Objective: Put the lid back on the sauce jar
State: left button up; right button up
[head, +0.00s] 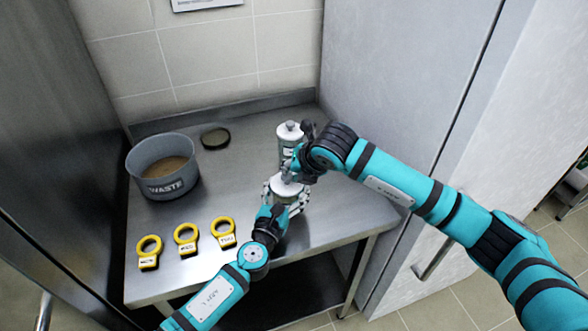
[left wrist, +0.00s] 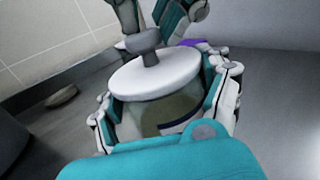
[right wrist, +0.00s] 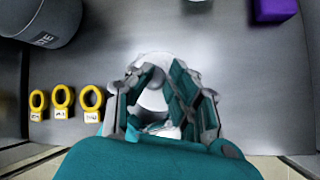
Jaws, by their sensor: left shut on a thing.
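The sauce jar (left wrist: 170,115) stands on the steel table, clasped around its body by my left gripper (head: 284,196). Its white lid (left wrist: 155,75) with a grey knob (left wrist: 143,42) is on the jar's mouth in the left wrist view. I cannot tell if it is fully seated. My right gripper (right wrist: 160,112) is above the lid, fingers apart on either side of it. In the left wrist view those fingers are just above the knob, with no clear grip on it. In the head view, my right gripper partly hides the lid.
A grey WASTE pot (head: 163,165) stands at the back left, near a dark round disc (head: 215,138). Several yellow ring tags (head: 186,239) lie along the front left. A white-topped canister (head: 289,132) stands behind the jar. A purple block (right wrist: 275,8) is to the right.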

pick_arm(q)
jog(key=shift+d, duration=0.15)
pick_arm(e)
jog(key=shift+v, duration=2)
pick_arm(q)
jog(key=o, duration=1.7)
jog(key=v, duration=1.2)
